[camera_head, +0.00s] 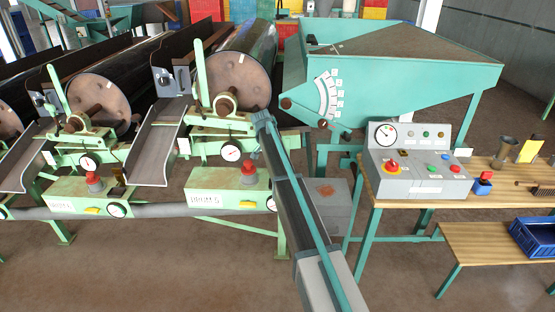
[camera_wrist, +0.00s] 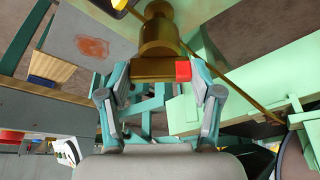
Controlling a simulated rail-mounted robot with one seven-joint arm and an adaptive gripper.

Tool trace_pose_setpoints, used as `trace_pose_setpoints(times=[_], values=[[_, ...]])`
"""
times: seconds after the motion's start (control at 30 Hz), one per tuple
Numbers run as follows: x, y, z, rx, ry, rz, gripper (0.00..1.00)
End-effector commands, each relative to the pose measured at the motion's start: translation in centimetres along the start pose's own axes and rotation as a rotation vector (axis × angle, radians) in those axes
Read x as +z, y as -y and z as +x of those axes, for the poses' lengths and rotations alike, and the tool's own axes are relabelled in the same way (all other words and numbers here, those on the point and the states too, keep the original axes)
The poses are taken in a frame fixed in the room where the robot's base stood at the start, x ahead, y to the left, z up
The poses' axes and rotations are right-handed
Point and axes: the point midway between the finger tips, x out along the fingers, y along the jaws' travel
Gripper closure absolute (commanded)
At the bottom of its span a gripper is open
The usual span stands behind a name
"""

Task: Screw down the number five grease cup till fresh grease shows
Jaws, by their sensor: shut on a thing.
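A brass grease cup (camera_wrist: 158,35) fills the top middle of the wrist view, with a stepped body and a wider cap (camera_wrist: 155,69). My gripper (camera_wrist: 160,80) is shut on the cap, one finger on each side. A small red mark (camera_wrist: 183,71) sits on the cap near the right finger. No fresh grease can be made out around the cup. In the head view my arm reaches up to the right end of the nearest green drum stand (camera_head: 222,145); the fingers and cup cannot be made out there. No number is readable on the cup.
A thin brass rod (camera_wrist: 232,67) and green frame beams lie close right of the cup. The drum (camera_head: 238,80) stands behind the stand, and a red-knobbed green box (camera_head: 228,187) sits below. A grey control box (camera_head: 418,178) on a wooden bench stands right.

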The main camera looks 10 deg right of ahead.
Motion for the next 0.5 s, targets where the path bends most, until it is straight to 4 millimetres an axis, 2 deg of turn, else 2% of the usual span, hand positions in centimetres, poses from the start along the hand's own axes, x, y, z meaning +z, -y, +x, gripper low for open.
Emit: trace_pose_setpoints(times=[0.5], values=[[-0.08,0.09,-0.04,0.029,-0.001,0.077,0.70]])
